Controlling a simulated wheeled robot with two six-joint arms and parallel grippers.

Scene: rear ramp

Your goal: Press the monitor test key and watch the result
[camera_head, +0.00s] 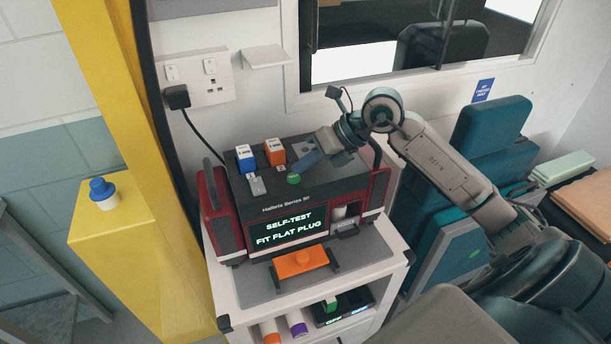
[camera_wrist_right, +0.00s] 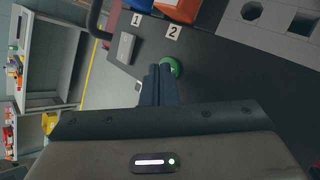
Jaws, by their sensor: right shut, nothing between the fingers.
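The monitor (camera_head: 330,195) is a dark box with red end panels on a white cart. Its lit screen (camera_head: 288,229) reads "SELF-TEST" and "FIT FLAT PLUG". A round green key (camera_head: 293,178) sits on its top; it also shows in the right wrist view (camera_wrist_right: 173,66), partly behind the fingertips. My right gripper (camera_head: 300,168) is shut and empty, its fingertips right at the key; I cannot tell whether they touch it. The fingers show in the right wrist view (camera_wrist_right: 158,82). My left gripper is not in view.
A blue plug (camera_head: 245,158), an orange plug (camera_head: 274,152) and a grey piece (camera_head: 257,186) are on the monitor top. An orange block (camera_head: 301,263) lies in front. The lower shelf holds a black tray (camera_head: 358,303). Teal seats (camera_head: 485,140) stand right.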

